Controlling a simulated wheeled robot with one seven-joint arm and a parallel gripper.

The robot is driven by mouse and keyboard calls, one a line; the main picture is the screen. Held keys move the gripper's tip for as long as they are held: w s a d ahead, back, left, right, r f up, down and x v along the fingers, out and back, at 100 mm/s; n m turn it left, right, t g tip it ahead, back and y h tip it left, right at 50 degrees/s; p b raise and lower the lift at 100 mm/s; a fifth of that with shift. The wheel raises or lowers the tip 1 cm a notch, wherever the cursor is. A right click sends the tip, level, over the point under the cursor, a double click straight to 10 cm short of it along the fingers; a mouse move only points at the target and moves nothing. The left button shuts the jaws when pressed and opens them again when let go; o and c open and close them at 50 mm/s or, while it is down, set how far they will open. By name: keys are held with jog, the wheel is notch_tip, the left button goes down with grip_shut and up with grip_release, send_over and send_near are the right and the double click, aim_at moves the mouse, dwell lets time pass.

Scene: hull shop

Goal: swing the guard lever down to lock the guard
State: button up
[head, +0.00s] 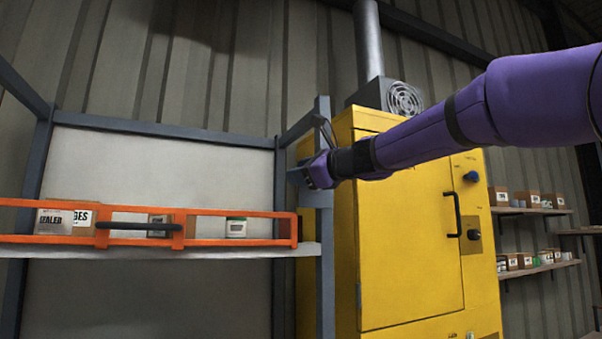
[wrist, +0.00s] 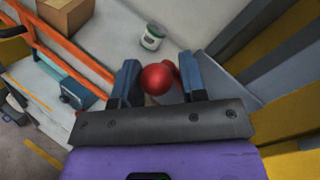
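The guard (head: 185,229) is an orange rail frame with a black handle, lying across the front of the shelf in the head view. Its rails also show at the upper left of the wrist view (wrist: 60,48). A red ball knob (wrist: 157,78), apparently the guard lever's end, sits between the two fingers of my gripper (wrist: 160,84) in the wrist view. The fingers stand apart, with a small gap visible at the knob's right side. In the head view my gripper (head: 318,133) is beside the grey post, above the guard's right end. The lever's arm is mostly hidden.
Boxes (head: 83,217) and a white-and-green tin (head: 236,228) stand on the shelf (head: 150,251) behind the guard. A grey post (head: 325,265) rises at its right. A yellow cabinet (head: 410,250) stands close beside the post. Stocked wall shelves (head: 530,211) are at far right.

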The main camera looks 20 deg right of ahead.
jog(key=shift+s+a, duration=0.1)
grip_shut()
jog(key=shift+f, duration=0.2)
notch_tip(320, 180, down, 2)
jog(key=n, duration=0.1)
jog(key=n+g+h, duration=0.1)
jog(key=n, duration=0.1)
jog(key=shift+a+f+h, duration=0.1)
jog(key=shift+a+h, duration=0.05)
jog(key=shift+h, duration=0.15)
jog(key=f+n+h, duration=0.1)
jog(key=n, duration=0.1)
jog(key=f+n+g+h, duration=0.1)
jog(key=n, duration=0.1)
jog(key=shift+d+f, duration=0.4)
jog(key=shift+d+f+n+g+h, duration=0.15)
jog(key=shift+d+f+n+h, duration=0.15)
jog(key=shift+n+h, duration=0.3)
jog(key=shift+d+f+n+g+h, duration=0.15)
jog(key=shift+d+f+n+h, duration=0.1)
jog(key=shift+n+h, duration=0.3)
jog(key=shift+w+d+f+n+h, duration=0.25)
jog(key=shift+d+n+h, duration=0.2)
jog(key=shift+n, duration=0.3)
